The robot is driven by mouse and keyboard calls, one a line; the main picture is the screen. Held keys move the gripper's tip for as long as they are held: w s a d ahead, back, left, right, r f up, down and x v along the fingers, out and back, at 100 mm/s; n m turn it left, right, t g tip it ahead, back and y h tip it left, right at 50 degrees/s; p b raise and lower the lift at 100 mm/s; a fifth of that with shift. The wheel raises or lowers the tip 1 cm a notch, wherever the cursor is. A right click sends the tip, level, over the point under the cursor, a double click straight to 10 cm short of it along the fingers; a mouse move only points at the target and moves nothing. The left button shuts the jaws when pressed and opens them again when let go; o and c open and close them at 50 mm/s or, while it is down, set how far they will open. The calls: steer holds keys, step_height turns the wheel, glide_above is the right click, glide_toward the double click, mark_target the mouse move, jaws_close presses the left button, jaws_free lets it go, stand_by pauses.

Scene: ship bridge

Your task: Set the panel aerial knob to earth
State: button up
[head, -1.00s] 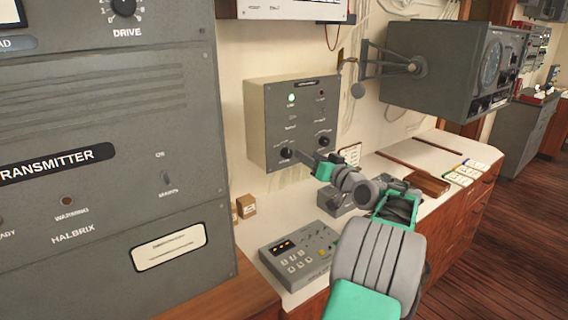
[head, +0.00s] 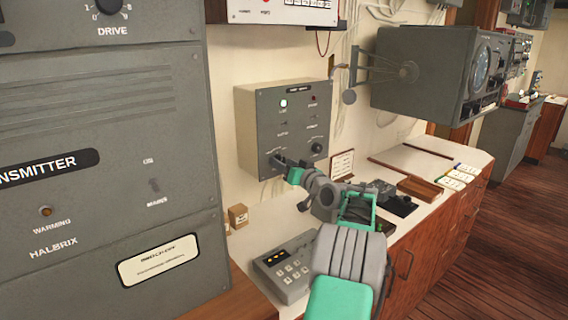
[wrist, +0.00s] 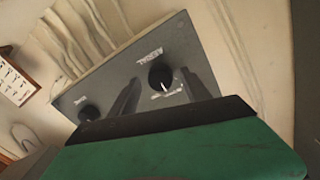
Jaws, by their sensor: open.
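A grey wall panel (head: 256,112) with a lit lamp at upper left and two dark knobs low down hangs in the middle of the head view. Its right knob (head: 317,147) is clear of my arm. My gripper (head: 277,160) is at the left knob and largely hides it. In the wrist view, my gripper (wrist: 163,92) is open, with its dark fingers on either side of a round black knob (wrist: 160,76) bearing a white pointer mark. I cannot tell whether they touch it. The other knob (wrist: 88,112) lies to the left.
A grey transmitter cabinet (head: 105,130) stands close on the left. A boxy display unit (head: 425,75) juts from the wall at right. Below are a keypad console (head: 285,265), a small brown box (head: 238,215) and a wooden tray (head: 418,188) on the counter.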

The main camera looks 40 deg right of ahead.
jaws_close()
stand_by(0.5)
steer(key=shift+f+n+b, duration=0.2)
steer(key=shift+n+b, duration=0.1)
steer(key=shift+b, duration=0.45)
steer(key=shift+n+t+b, duration=0.5)
steer(key=shift+n+b, duration=3.9)
steer(key=shift+b, duration=3.05)
steer(key=shift+r, duration=0.1)
